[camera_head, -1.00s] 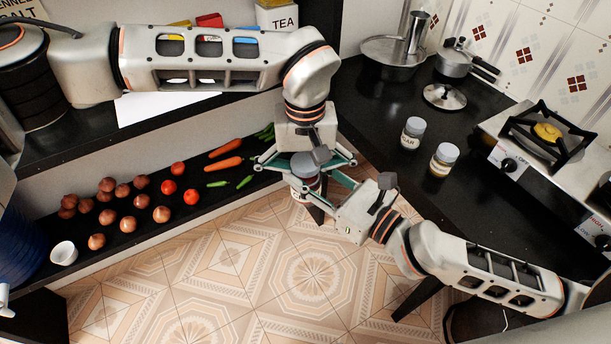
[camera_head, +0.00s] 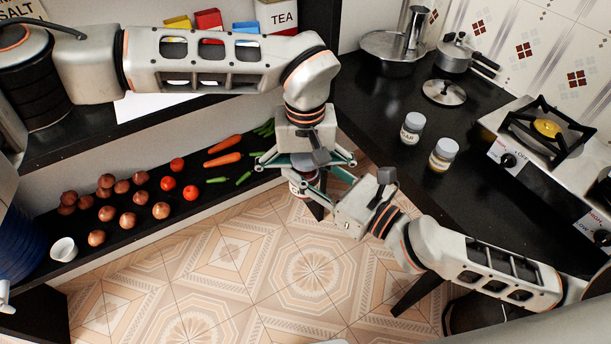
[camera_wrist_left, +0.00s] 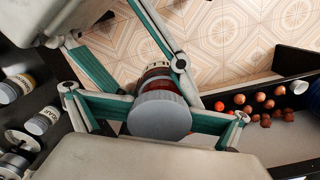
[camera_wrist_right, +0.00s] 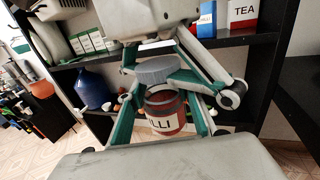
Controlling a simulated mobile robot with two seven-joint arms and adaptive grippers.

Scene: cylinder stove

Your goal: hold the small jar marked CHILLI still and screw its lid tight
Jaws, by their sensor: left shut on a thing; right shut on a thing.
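The small glass jar (camera_wrist_right: 166,112) has red contents and a white label reading "ILLI" in the right wrist view, the rest hidden. My right gripper (camera_head: 318,188) is shut on the jar and holds it upright in the air. A grey ribbed lid (camera_wrist_right: 156,69) is over the jar's mouth. It shows from above in the left wrist view (camera_wrist_left: 160,115). My left gripper (camera_head: 304,164) points down and is shut on the lid. The lid looks slightly above the jar's rim; fingers hide whether they touch. In the head view the jar (camera_head: 298,186) is mostly covered.
Two lidded jars (camera_head: 412,128) (camera_head: 443,155) stand on the black counter at right, near a pot lid (camera_head: 444,92) and a stove (camera_head: 545,128). A low shelf with onions (camera_head: 128,220), tomatoes and carrots (camera_head: 222,160) lies at left. Open floor (camera_head: 255,270) is below the grippers.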

